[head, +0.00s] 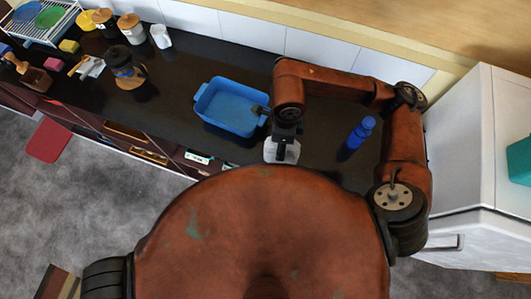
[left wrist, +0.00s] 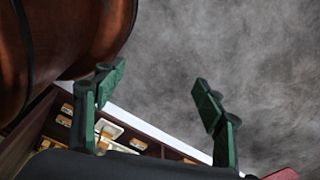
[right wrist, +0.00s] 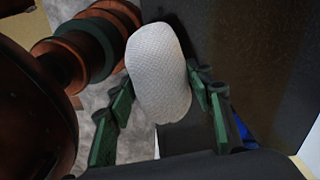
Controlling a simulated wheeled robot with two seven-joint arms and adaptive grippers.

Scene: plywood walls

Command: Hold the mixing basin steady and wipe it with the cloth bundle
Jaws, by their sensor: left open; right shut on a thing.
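The blue mixing basin (head: 228,107) stands upright on the dark counter in the head view. The white cloth bundle (head: 279,152) is right of the basin and apart from it, near the counter's front edge. My right gripper (head: 287,140) is shut on the bundle from above. In the right wrist view the textured white bundle (right wrist: 160,75) sits between the fingers. My left gripper (left wrist: 160,85) is open and empty over the grey floor in the left wrist view, with drawers below it. It does not show in the head view, so nothing of mine touches the basin on its left.
A blue bottle (head: 361,132) stands on the counter right of the bundle, beneath my right arm. Jars, a white cup (head: 160,36), a coffee maker (head: 124,66) and a dish rack (head: 42,18) fill the left end. The counter (head: 180,90) just left of the basin is clear.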

